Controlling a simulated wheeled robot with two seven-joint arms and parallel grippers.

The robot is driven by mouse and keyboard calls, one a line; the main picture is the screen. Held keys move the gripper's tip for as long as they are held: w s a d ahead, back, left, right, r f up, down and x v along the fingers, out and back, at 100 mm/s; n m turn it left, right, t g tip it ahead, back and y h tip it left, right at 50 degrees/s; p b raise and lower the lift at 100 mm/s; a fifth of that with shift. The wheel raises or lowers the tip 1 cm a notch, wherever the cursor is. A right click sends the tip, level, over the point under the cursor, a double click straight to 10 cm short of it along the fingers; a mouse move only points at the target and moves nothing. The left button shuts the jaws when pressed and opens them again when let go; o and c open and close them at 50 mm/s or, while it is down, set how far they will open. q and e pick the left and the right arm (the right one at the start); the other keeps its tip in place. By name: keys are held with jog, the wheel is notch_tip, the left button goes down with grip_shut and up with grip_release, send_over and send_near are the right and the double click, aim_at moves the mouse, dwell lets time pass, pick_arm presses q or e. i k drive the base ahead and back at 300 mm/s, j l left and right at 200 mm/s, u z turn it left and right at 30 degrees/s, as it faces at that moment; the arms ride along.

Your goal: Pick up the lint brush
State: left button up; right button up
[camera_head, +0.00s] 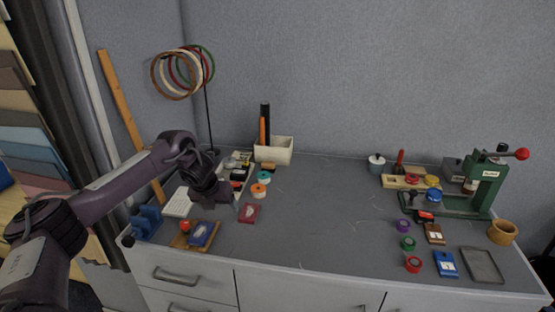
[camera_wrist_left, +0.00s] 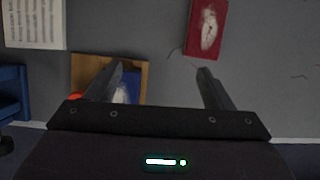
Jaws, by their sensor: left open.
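I cannot tell for certain which thing is the lint brush. My left gripper (camera_head: 216,196) is over the left part of the table, its fingers apart and empty in the left wrist view (camera_wrist_left: 162,75). A blue piece with a pale patch (camera_head: 201,233) lies on a wooden board (camera_head: 180,242), partly hidden by a finger in the wrist view (camera_wrist_left: 130,89). My right gripper does not show.
A red ball-like thing (camera_head: 185,226) is on the board. A blue holder (camera_head: 146,221) stands at the left edge. Tape rolls (camera_head: 259,190) and a white bin (camera_head: 274,150) are behind. The table's middle is clear; a green press (camera_head: 486,184) stands at right.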

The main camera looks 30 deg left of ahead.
aim_at(268, 165)
jog(key=i, duration=1.1)
